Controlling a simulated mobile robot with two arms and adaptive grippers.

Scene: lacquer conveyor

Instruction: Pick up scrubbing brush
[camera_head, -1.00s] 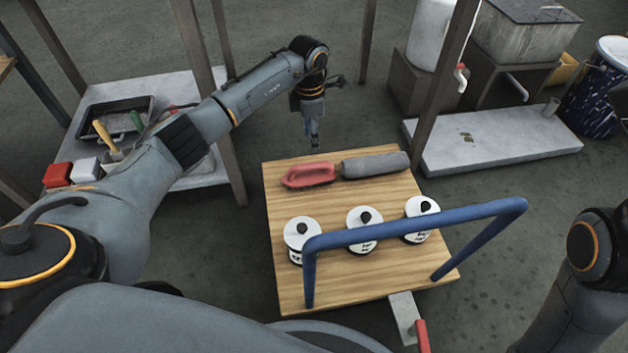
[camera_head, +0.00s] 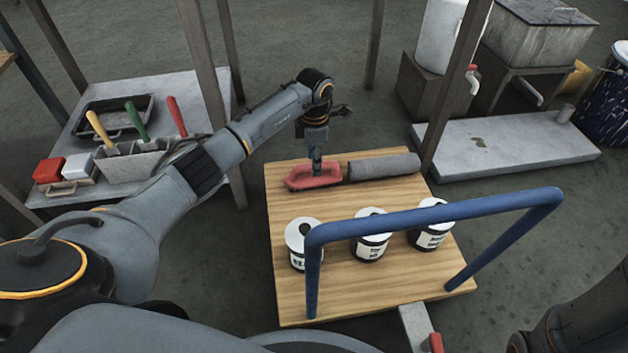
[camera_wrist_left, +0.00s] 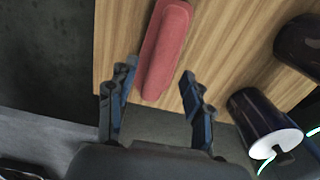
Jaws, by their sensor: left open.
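The red scrubbing brush (camera_head: 298,180) lies near the far edge of a wooden cart top (camera_head: 300,297), left of a grey roll. My left gripper (camera_head: 317,172) is right above the brush and hides part of it in the head view. In the left wrist view, the brush (camera_wrist_left: 166,45) lies lengthwise between the lines of the two open fingers (camera_wrist_left: 158,80), with its near end close to the tips. The fingers are not closed on it. My right gripper is out of view.
The grey roll (camera_head: 384,166) lies just right of the brush. White cans (camera_head: 370,243) stand nearer on the cart top. A blue handle (camera_head: 430,216) rises over the near side. A shelf at left holds a tool box (camera_head: 138,164).

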